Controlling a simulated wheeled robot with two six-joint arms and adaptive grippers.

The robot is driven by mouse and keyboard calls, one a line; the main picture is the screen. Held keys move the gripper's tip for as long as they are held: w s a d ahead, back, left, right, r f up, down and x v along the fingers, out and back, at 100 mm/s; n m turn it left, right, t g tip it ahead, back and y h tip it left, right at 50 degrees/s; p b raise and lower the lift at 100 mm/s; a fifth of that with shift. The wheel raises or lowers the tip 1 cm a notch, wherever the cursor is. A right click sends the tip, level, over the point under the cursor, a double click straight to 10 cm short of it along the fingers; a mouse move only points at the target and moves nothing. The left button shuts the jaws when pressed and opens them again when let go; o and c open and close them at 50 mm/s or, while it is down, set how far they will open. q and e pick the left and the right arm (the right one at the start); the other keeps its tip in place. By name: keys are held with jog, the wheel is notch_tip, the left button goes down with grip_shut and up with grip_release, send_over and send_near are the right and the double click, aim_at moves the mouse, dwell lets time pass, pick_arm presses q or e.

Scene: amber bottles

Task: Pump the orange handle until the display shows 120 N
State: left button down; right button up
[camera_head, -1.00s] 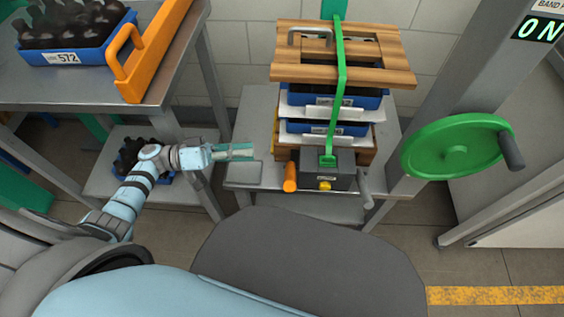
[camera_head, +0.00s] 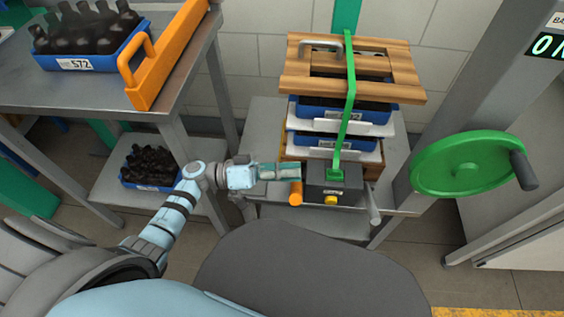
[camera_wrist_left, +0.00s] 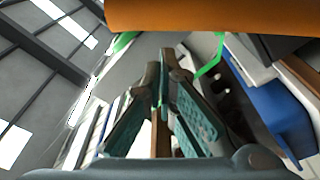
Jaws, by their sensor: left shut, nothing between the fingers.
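The orange handle (camera_head: 296,194) sticks out toward me at the left side of a dark grey tensioner box (camera_head: 333,180). My left gripper (camera_head: 296,173) is shut and empty, its tips right by the handle's far end; I cannot tell whether they touch. In the left wrist view, the handle (camera_wrist_left: 210,16) spans the top, close beyond the shut fingertips (camera_wrist_left: 166,62). The display (camera_head: 546,44) at the upper right is cut by the picture edge; a 0 shows in it. My right gripper is out of view.
A green strap (camera_head: 348,90) runs from the box over a wooden frame (camera_head: 300,83) and stacked blue crates (camera_head: 385,115). A grey lever (camera_head: 373,207) and a green handwheel (camera_head: 462,170) are to the right. A metal bench (camera_head: 100,103) stands left.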

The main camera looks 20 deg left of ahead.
pick_arm(q)
jog(key=shift+s+f, duration=0.5)
jog(key=shift+s, duration=0.05)
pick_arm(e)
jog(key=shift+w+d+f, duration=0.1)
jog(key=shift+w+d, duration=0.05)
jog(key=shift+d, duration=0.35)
pick_arm(q)
jog(key=shift+s, duration=0.1)
